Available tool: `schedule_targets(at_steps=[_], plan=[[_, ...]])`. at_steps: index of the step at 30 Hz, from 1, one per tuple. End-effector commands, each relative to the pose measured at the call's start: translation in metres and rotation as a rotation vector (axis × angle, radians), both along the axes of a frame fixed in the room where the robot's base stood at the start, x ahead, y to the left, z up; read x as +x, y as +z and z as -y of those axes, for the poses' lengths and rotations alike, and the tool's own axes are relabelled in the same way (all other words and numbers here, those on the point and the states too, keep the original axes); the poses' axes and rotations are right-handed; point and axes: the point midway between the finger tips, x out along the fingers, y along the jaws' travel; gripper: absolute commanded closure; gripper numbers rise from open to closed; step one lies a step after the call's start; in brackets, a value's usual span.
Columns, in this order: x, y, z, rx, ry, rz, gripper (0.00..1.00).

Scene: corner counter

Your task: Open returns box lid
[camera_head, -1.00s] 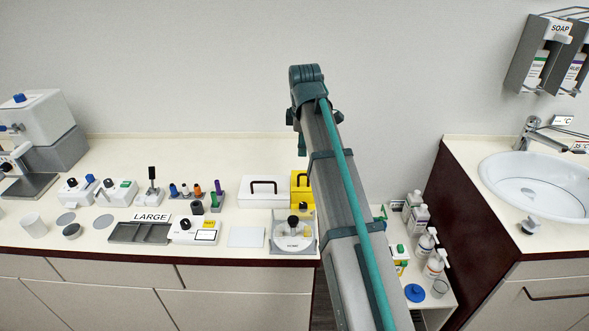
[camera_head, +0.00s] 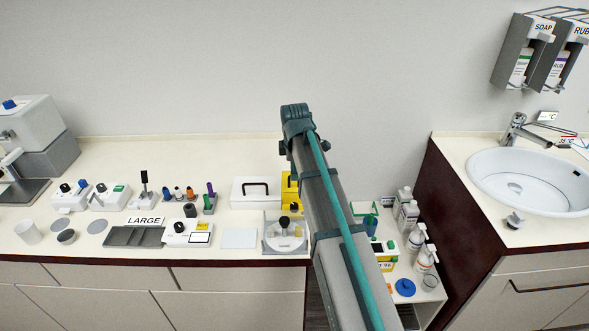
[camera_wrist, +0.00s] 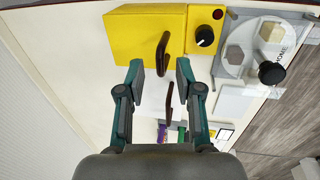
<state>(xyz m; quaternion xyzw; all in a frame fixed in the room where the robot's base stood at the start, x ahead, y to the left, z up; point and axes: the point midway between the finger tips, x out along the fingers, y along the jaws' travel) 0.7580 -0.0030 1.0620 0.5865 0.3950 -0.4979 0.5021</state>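Two lidded boxes with dark handles stand side by side on the counter, and no label shows which is the returns box. The white box (camera_head: 250,201) is left of the yellow box (camera_head: 290,191), which my arm partly hides in the head view. In the wrist view the yellow box (camera_wrist: 135,35) has a dark handle (camera_wrist: 163,52) at its edge, just beyond my fingertips. The white box's handle (camera_wrist: 170,103) shows between my fingers. My gripper (camera_wrist: 160,68) is open and empty above the boxes. The head view hides my fingers behind the arm. Both lids look closed.
A round-dial device (camera_head: 285,236) stands in front of the yellow box, with a white pad (camera_head: 239,238) to its left. Small bottles (camera_head: 190,193) and a grey tray (camera_head: 135,236) are farther left. A lower shelf with bottles and a sink (camera_head: 530,180) are at right.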

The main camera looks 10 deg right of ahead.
Motion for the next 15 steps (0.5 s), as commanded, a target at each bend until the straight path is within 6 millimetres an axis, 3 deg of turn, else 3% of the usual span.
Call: schedule_targets(at_steps=[12, 15], plan=[[0.0011, -0.0075, 0.0003, 0.0, 0.0, -0.001, 0.65], [0.0011, -0.0074, 0.0003, 0.0, 0.0, -0.001, 0.78]])
